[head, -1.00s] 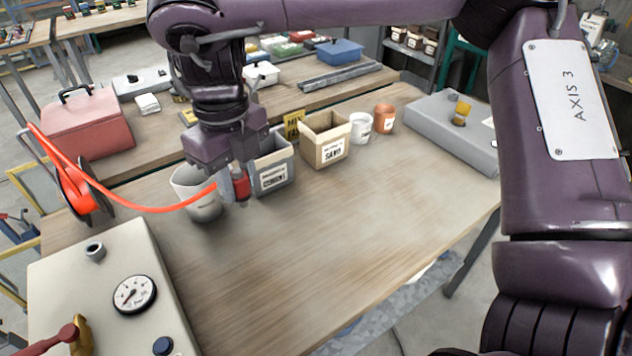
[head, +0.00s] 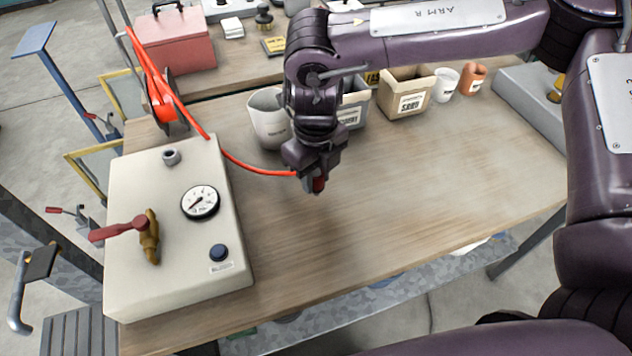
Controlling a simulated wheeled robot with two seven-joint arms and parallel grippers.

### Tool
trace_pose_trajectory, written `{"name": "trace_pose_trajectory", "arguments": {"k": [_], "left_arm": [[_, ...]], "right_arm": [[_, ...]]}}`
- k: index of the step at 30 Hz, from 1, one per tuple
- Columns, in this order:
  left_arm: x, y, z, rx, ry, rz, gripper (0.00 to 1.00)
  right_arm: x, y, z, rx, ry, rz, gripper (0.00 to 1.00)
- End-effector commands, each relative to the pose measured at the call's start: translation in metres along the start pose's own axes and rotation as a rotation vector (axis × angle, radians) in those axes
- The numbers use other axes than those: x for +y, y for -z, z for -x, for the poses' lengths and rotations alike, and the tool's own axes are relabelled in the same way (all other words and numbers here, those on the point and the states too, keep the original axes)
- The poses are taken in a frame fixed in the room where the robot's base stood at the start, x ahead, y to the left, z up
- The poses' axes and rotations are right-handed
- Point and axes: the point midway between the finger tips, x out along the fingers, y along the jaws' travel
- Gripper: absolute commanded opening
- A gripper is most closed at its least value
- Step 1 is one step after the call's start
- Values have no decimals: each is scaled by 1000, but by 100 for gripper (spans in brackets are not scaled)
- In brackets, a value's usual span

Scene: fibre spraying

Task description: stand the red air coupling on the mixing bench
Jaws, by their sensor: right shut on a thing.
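The red air coupling (head: 319,184) is between the fingers of my right gripper (head: 314,186), mostly hidden by them. An orange-red hose (head: 262,171) runs from it to the hose reel (head: 160,100) at the left. My right gripper is shut on the coupling and points down over the wooden mixing bench (head: 420,190). I cannot tell whether the coupling touches the bench top. My left gripper is not in view.
A beige box with a gauge, valve and blue button (head: 180,280) stands at the front left. A white bucket (head: 265,118), a grey bin (head: 355,105), a sand box (head: 407,98) and cups line the back. The bench's middle and right are clear.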

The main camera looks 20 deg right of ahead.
Motion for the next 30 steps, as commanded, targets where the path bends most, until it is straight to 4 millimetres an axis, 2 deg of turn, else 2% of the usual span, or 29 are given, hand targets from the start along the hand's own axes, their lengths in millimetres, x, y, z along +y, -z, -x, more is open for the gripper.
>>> {"name": "trace_pose_trajectory", "arguments": {"k": [3,6,18,19,23,30], "left_arm": [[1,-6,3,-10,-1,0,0],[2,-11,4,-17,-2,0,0],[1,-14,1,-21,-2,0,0],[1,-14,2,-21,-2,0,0],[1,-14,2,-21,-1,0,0],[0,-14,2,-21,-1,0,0]], "right_arm": [[0,1,-19,4,0,1,4],[0,0,-29,2,1,0,4],[0,0,-36,1,0,0,4],[0,0,-35,1,0,0,30],[0,0,-34,1,1,0,47],[0,0,-34,1,1,0,50]]}}
